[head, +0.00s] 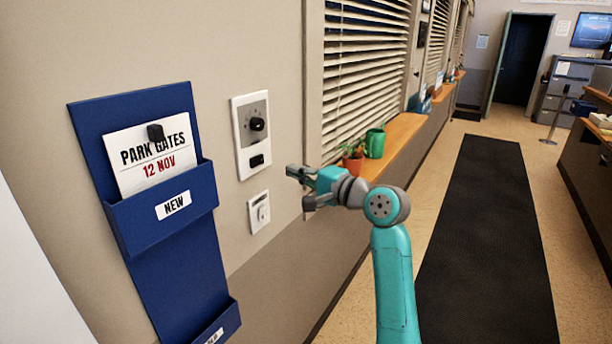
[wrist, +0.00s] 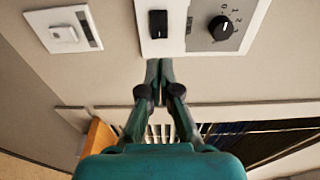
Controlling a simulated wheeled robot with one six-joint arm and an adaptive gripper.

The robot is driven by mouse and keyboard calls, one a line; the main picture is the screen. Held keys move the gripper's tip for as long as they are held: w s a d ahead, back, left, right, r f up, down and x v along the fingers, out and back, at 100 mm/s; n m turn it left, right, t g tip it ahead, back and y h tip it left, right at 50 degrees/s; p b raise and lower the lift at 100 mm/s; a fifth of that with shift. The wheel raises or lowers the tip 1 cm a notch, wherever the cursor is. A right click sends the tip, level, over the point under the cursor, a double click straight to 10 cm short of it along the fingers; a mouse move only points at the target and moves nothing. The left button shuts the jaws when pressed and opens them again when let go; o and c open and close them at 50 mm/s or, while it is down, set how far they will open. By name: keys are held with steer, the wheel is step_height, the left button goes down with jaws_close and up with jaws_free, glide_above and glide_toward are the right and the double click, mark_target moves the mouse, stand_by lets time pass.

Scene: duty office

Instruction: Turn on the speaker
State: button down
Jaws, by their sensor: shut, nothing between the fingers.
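A white wall panel (head: 238,139) with a grey dial plate is on the beige wall; I take it to be the speaker's control. It has a round black knob (head: 257,124) above and a small black rocker switch (head: 257,160) below. In the wrist view the switch (wrist: 158,24) lies straight beyond my fingertips, and the numbered knob (wrist: 221,27) is to its right. My gripper (head: 292,184) is shut and empty, right of the panel's lower part. The fingertips (wrist: 159,64) appear apart from the switch. The switch's position is unclear.
A smaller white plate (head: 259,212) is below the panel. A blue wall holder (head: 150,215) with a paper card (head: 152,155) hangs left. Window blinds (head: 362,75) and a wooden sill (head: 400,133) with a plant (head: 353,156) and green can (head: 375,143) are right.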

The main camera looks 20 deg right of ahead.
mark_target(263, 159)
steer(key=x, duration=0.8)
steer(key=shift+w+a, duration=0.2)
steer(key=shift+w, duration=0.1)
steer(key=shift+w, duration=0.25)
steer(key=shift+f, duration=0.1)
